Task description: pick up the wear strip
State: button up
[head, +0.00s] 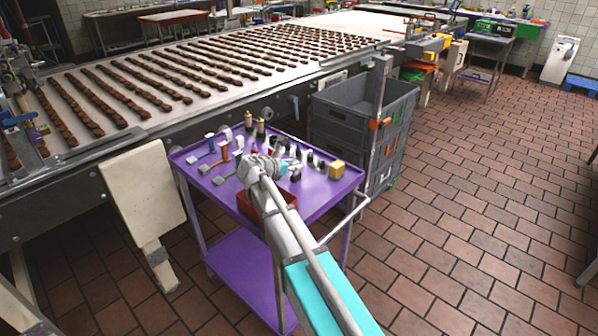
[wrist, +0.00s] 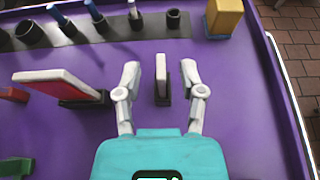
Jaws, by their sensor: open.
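A small, thin white strip (wrist: 161,68), which looks like the wear strip, stands upright in a dark holder (wrist: 162,99) on the purple cart top (wrist: 230,110). My gripper (wrist: 160,74) is open, with one pale finger on each side of the strip. Gaps show between the strip and both fingers, and nothing is held. In the head view my gripper (head: 287,166) is over the middle of the purple cart (head: 325,194); the strip cannot be made out there.
In the wrist view, a red-and-white block (wrist: 62,84) stands in a holder to the left. A dark rack (wrist: 125,27) with several tools runs behind the strip, and a yellow block (wrist: 224,17) is at the back right. Grey crates (head: 362,110) stand beyond the cart.

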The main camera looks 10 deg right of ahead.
grip_shut()
jog(key=shift+r, duration=0.15)
dwell(0.4)
notch_tip(320, 180, up, 3)
jog(key=p, duration=0.3)
jog(key=d+r+p+v, duration=0.1)
jog(key=r+p+v, duration=0.2)
jog(key=p+v, duration=0.7)
jog(key=shift+v, duration=3.15)
jog(key=shift+r, duration=0.1)
